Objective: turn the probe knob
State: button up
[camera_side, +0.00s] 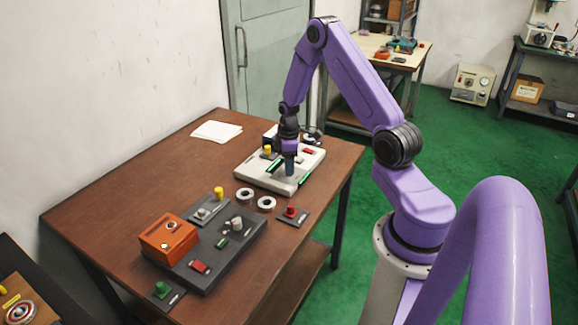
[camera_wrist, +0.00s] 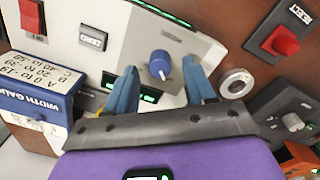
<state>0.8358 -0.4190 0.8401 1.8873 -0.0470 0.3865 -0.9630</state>
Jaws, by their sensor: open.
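Whether the fingers are down at the knob's height I cannot tell. In the side view my gripper (camera_side: 289,170) is low over the white panel (camera_side: 253,176) and hides the knob.
Two bearing rings (camera_side: 245,195) lie on the brown table (camera_side: 140,178) in front of the panel. A red knob on a plate (camera_side: 291,212) is nearby. A dark panel (camera_side: 235,243) with an orange box (camera_side: 167,238) stands nearer. A blue and white box (camera_wrist: 35,100) is beside the white panel.

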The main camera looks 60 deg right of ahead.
jog(key=shift+f, duration=0.6)
grip_shut()
